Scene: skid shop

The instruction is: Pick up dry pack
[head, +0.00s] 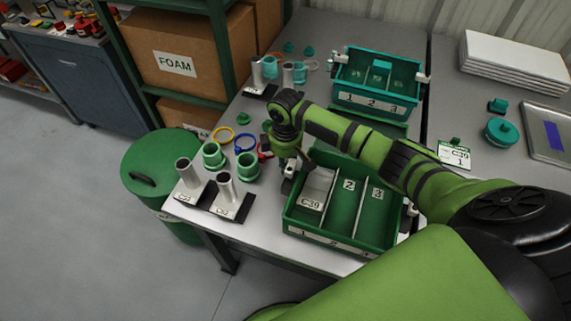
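My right arm reaches in from the right. Its gripper (290,180) points down at the left rim of the near green bin (335,244), beside compartment 1. The fingers are small and partly hidden by the wrist, so I cannot tell whether they are open or hold anything. A pale flat piece marked C39 (316,186) lies in compartment 1, just right of the gripper. I cannot tell whether it is the dry pack; nothing else is clearly recognizable as one. Compartments 2 and 3 look empty. My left gripper is not in view.
A teal bin (376,103) stands behind. A C39 card (454,154) lies right. A green drum (150,160) stands beside the table.

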